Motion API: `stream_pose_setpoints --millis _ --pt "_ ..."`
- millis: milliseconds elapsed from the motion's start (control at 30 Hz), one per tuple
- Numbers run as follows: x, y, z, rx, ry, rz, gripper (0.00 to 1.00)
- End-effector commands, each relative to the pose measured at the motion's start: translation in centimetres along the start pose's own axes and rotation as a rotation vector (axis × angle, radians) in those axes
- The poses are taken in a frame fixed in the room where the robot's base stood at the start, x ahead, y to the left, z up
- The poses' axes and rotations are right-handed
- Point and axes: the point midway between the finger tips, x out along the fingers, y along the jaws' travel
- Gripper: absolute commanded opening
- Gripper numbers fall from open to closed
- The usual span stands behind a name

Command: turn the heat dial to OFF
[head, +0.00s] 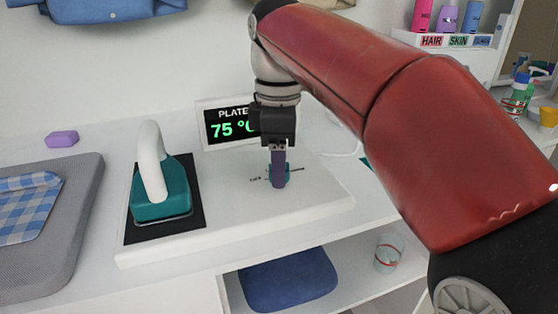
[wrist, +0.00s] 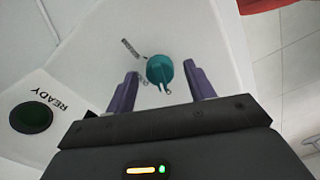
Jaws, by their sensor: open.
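The heat dial is a small teal knob; in the wrist view the dial (wrist: 160,69) lies ahead of and between the two purple fingers, with free space on both sides. In the head view the dial (head: 287,173) is mostly hidden behind my fingers. Small dark markings stand on the white panel around it, too small to read. My gripper (head: 278,186) points down over the dial, open and empty; its fingertips also show in the wrist view (wrist: 162,82). The display (head: 229,127) reads PLATE 75 °C in green, partly covered by my gripper.
A teal iron (head: 161,200) with a white handle stands on a dark plate left of the dial. A READY lamp (wrist: 31,117) looks dark green. A grey board (head: 85,215) with checked cloth lies at left. A glass (head: 388,253) and blue cloth (head: 288,280) sit on the lower shelf.

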Motion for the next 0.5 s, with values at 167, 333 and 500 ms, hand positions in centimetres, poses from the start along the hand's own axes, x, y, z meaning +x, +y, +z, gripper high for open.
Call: stream_pose_setpoints --millis 167,333,500 --pt "-2.7 0.1 0.0 0.001 0.002 0.005 0.54" --pt "-5.4 0.1 -0.1 0.0 0.002 0.004 0.54" --pt "-6.9 0.1 0.0 -0.001 0.001 0.002 0.54"
